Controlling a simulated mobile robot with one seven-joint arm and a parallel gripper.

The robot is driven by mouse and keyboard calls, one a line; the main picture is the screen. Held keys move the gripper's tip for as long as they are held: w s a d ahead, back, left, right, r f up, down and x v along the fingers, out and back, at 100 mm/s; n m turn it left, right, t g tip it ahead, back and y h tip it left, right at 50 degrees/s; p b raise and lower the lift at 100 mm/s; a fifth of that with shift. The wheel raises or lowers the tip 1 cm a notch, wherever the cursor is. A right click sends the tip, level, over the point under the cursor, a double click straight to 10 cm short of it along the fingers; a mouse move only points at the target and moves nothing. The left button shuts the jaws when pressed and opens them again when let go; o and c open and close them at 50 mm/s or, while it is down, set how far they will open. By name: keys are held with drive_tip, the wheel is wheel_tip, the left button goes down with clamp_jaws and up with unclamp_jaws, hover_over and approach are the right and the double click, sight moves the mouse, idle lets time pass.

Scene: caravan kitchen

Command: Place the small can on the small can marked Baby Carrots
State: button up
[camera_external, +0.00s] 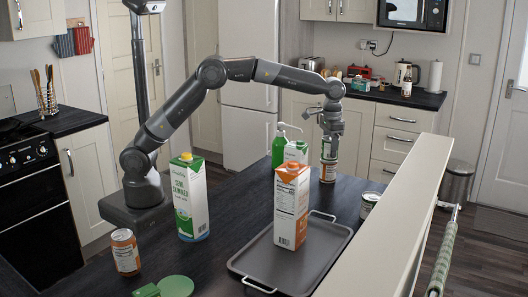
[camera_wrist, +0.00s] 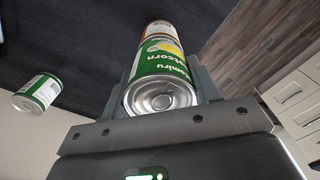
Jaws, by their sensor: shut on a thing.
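My gripper (camera_external: 331,122) points down at the far right end of the dark counter, shut on a small green and white can (camera_external: 329,148). In the wrist view this can (camera_wrist: 160,82) sits between the fingers, its metal end toward the camera and "corn" legible on its label. Directly below it, a small can with an orange-brown label (camera_external: 328,173) stands upright on the counter. It also shows beyond the held can in the wrist view (camera_wrist: 159,29). The two cans look lined up; I cannot tell whether they touch. The lower can's label is not readable.
Another small green and white can (camera_external: 369,203) stands to the right, near the pale ledge (camera_external: 395,215). Cartons (camera_external: 291,205) and a green pump bottle (camera_external: 279,150) stand left of the gripper. A grey tray (camera_external: 255,262) lies in front. An orange-labelled jar or can (camera_external: 125,252) stands far left.

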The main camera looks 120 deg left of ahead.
drive_tip(key=shift+f, duration=0.1)
drive_tip(key=o, duration=1.1)
wheel_tip(320, 180, up, 11)
drive_tip(key=shift+r, duration=0.6)
drive_tip(key=shift+d, duration=0.1)
